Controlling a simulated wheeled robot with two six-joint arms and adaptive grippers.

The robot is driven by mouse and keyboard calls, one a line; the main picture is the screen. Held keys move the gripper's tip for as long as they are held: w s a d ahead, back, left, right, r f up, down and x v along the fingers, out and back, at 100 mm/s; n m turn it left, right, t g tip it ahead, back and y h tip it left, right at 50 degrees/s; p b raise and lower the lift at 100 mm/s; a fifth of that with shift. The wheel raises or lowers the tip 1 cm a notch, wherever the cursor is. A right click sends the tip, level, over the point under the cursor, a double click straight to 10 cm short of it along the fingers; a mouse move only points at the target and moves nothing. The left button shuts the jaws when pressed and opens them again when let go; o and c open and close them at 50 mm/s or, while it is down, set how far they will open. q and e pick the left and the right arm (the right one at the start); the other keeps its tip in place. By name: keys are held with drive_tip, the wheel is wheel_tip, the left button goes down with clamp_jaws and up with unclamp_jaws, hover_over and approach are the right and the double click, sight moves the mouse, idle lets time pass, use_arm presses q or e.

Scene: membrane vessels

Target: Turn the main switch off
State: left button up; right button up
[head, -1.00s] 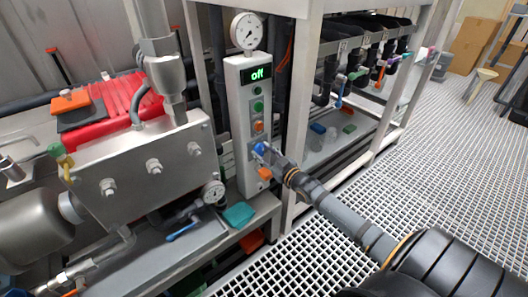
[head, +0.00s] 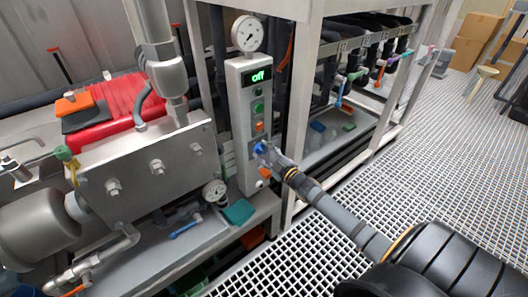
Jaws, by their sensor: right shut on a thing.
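A tall grey control panel (head: 240,112) stands at the middle of the head view. Its small display (head: 260,76) reads "off" in green. Below the display are green buttons and an orange button (head: 259,127). Lower down is a blue switch knob (head: 260,148), mostly covered by my gripper. My right gripper (head: 265,153) reaches in from the lower right and is shut on the blue knob. The knob's exact angle is hidden by the fingers. My left gripper is not in view.
A round gauge (head: 248,33) sits on top of the panel. A steel block with bolts (head: 150,165) and pipes stands to the left. A frame post (head: 299,110) stands close to the right of the panel. A teal block (head: 239,212) lies below. The grating floor at right is clear.

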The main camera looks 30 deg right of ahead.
idle(0.3)
drive_tip(key=o, duration=1.2)
drive_tip(key=shift+c, duration=0.2)
